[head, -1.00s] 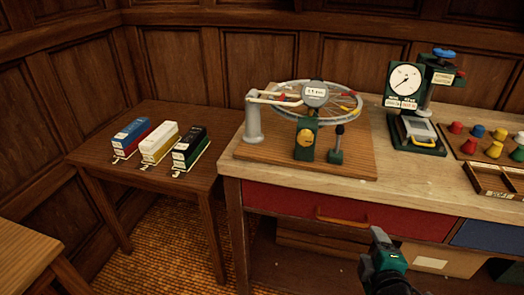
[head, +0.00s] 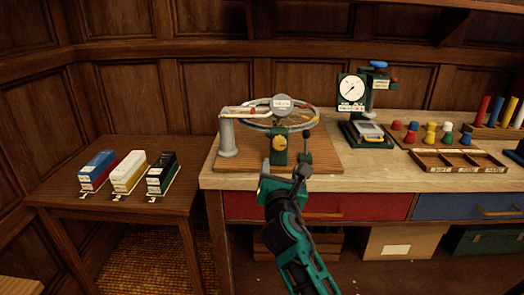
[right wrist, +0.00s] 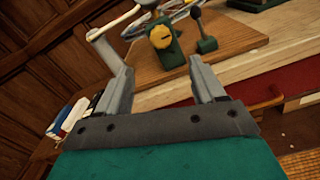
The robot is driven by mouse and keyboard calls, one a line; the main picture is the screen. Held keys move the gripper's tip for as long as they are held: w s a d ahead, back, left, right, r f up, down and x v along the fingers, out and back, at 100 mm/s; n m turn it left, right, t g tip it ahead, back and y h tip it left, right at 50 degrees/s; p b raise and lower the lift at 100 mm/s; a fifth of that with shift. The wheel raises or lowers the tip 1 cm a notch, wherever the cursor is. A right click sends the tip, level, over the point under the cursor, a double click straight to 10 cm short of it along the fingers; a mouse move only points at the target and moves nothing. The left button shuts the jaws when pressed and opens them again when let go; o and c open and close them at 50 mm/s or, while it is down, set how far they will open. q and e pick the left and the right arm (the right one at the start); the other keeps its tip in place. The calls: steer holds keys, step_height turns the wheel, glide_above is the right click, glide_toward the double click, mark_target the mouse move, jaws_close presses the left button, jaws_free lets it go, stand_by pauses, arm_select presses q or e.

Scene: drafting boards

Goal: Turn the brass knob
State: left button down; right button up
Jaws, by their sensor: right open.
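The brass knob (head: 279,143) is a small round yellow knob on the front of a green stand (head: 292,154), below a dial gauge (head: 282,106). The knob shows unobstructed in the right wrist view (right wrist: 160,37), beyond the gap between my fingers. My right gripper (head: 284,171) is open and empty, in front of and below the knob, apart from it. Its two fingers are spread wide in the right wrist view (right wrist: 156,72). My left gripper is not in view.
A small dark-knobbed lever (head: 305,145) stands just right of the brass knob. A spoked wheel (head: 296,112) and a grey post (head: 227,135) share the wooden board (head: 328,157). A dial press (head: 352,98) and coloured pegs stand farther right. A red drawer (head: 350,207) is below.

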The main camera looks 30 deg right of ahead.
mark_target(280, 145)
steer(key=b+x, duration=0.1)
steer(key=x, duration=1.1)
steer(key=shift+b, duration=0.3)
steer(key=shift+w+d, duration=0.25)
steer(key=shift+w, duration=0.2)
steer(key=shift+c, duration=0.4)
steer(key=shift+c, duration=1.4)
steer(key=c, duration=0.7)
steer(key=shift+m, duration=0.3)
